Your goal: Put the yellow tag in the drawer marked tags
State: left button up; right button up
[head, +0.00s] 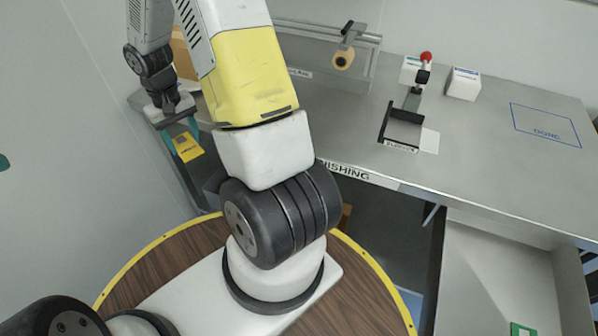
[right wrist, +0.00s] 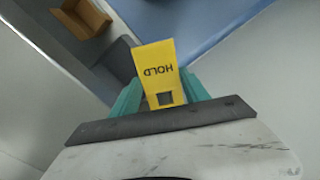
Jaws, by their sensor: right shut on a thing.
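The yellow tag (head: 188,147) is at the left of the head view, held by my right gripper (head: 181,138) beside the bench's left end. In the right wrist view the tag (right wrist: 157,72) reads HOLD upside down and has a square hole near the jaws. The teal fingers of my right gripper (right wrist: 157,96) are shut on its holed end. An open grey drawer (head: 490,275) shows at the lower right of the head view, far from the tag; no marking on it is readable. My left gripper is out of view.
The grey bench (head: 475,150) carries a red-knobbed clamp fixture (head: 405,112), a white box (head: 463,84), a roll on a stand (head: 343,60) and a blue DONE outline (head: 545,125). A green item (head: 523,329) lies in the drawer. My right arm crosses the bench's left part.

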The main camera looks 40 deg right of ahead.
aim_at(465, 316)
jog(key=k+j+z, duration=0.1)
jog(key=j+z, duration=0.15)
jog(key=z, duration=0.2)
jog(key=k+j+z, duration=0.1)
jog(key=z, duration=0.3)
jog(key=k+j+z, duration=0.15)
jog(key=z, duration=0.7)
jog(key=i+j+z, duration=0.1)
jog(key=z, duration=0.35)
jog(key=j+z, duration=0.15)
jog(key=z, duration=0.25)
jog(key=j+z, duration=0.15)
jog(key=z, duration=0.25)
jog(key=j+z, duration=0.1)
jog(key=z, duration=0.3)
jog(key=i+j, duration=0.05)
